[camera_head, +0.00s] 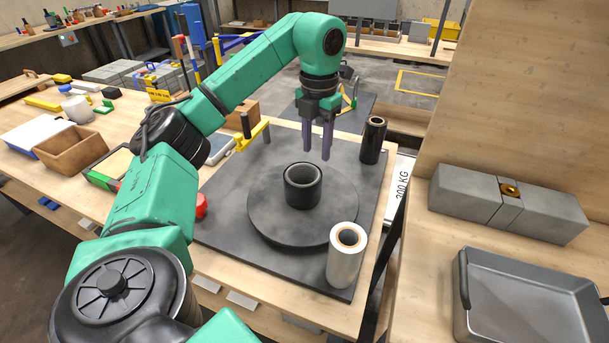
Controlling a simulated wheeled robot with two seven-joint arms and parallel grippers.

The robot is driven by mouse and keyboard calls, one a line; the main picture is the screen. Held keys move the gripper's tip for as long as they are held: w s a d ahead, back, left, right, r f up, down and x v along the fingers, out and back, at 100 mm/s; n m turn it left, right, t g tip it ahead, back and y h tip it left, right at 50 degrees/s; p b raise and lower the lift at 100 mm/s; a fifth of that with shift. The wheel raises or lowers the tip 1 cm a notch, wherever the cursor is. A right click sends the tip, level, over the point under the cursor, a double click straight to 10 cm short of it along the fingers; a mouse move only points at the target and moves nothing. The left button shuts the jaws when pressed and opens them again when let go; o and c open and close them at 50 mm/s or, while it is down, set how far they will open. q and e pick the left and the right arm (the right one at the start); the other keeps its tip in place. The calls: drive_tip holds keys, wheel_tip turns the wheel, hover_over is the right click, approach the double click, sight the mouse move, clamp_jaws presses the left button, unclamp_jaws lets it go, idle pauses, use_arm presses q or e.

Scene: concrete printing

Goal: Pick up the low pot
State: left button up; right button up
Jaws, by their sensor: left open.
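The low pot (302,187) is a short, dark, open-topped cylinder. It stands upright near the middle of a round dark turntable disc (265,222) on a dark square mat. My left gripper (317,148) is above and slightly behind the pot in the picture, pointing down with its two purple-grey fingers apart and empty. It does not touch the pot. My right gripper is not in view.
A tall black roll (373,140) stands at the mat's back right and a silvery roll (346,256) at its front right. A yellow clamp-like tool (253,136) is at the back left. A grey tray (530,305) and concrete blocks (465,197) are at right.

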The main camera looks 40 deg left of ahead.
use_arm(q)
drive_tip(key=b, duration=0.1)
hover_over(314, 180)
drive_tip(key=f, duration=0.5)
drive_tip(key=shift+w, duration=0.2)
wheel_tip(314, 180, down, 8)
drive_tip(key=shift+s+r+p, duration=0.1)
drive_tip(key=shift+s+p, duration=0.05)
drive_tip(key=shift+p, duration=0.7)
drive_tip(key=shift+f, duration=0.4)
clamp_jaws()
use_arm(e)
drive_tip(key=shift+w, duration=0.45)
use_arm(q)
drive_tip(key=shift+r, duration=0.15)
